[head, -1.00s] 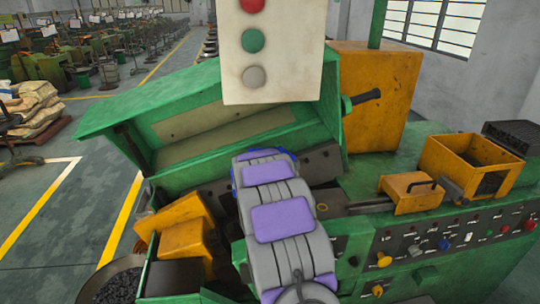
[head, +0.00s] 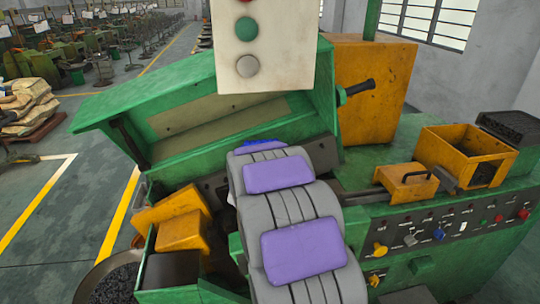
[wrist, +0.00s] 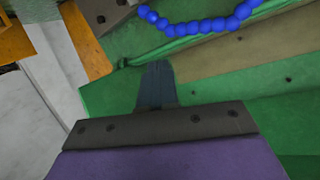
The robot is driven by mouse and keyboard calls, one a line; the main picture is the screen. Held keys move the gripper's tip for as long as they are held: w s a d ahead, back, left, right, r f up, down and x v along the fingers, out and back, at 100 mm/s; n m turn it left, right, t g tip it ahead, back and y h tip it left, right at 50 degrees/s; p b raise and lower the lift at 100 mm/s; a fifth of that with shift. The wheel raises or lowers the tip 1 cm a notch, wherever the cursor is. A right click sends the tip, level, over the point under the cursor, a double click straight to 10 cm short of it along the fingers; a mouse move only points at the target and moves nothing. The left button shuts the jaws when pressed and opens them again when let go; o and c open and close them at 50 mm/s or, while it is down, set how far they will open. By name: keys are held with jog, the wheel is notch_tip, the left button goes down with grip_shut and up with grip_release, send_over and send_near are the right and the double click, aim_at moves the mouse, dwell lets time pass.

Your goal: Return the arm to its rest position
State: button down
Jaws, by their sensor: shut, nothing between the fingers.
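My grey arm with purple pads rises from the bottom centre of the head view and reaches forward over the green machine (head: 440,265). The arm's far end lies in front of the machine's open hood (head: 190,95), and the arm hides my gripper there. In the wrist view my gripper (wrist: 157,85) shows as dark fingers closed together, with nothing held. Behind the fingers is a green machine surface (wrist: 225,90). A blue beaded hose (wrist: 200,25) curves across the top, apart from the fingers in the picture.
A control panel (head: 245,45) with three buttons hangs above the hood. An orange bin (head: 435,150) and a handled orange block (head: 405,185) sit on the right. A bowl of dark parts (head: 110,285) is at the lower left. Open floor (head: 40,190) lies left.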

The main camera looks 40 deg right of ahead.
jog(key=s+a+f+n+y+b, duration=0.2)
jog(key=a+f+y, duration=0.15)
jog(key=a, duration=0.65)
jog(key=s+a+f+n+g+y+b, duration=0.1)
jog(key=s+a+f+n+y+b, duration=0.2)
jog(key=a, duration=0.6)
jog(key=s+a+f+n+y+b, duration=0.15)
jog(key=a+f+y, duration=0.3)
jog(key=a, duration=0.55)
jog(key=s+a+f+n+g+y+b, duration=0.1)
jog(key=s+a+f+g, duration=0.1)
jog(key=s+a, duration=0.35)
jog(key=s+a+f+n+g+y+b, duration=0.1)
jog(key=s+a+f+g+y+b, duration=0.15)
jog(key=s, duration=0.55)
jog(key=s+f+n+g+h+b, duration=0.1)
jog(key=s+g, duration=0.4)
jog(key=s, duration=1.2)
jog(key=shift+s+a+n+h+b, duration=0.25)
jog(key=shift+a+n+h+b, duration=0.1)
jog(key=shift+n, duration=0.2)
jog(key=shift+f+g, duration=0.1)
jog(key=shift+g, duration=0.15)
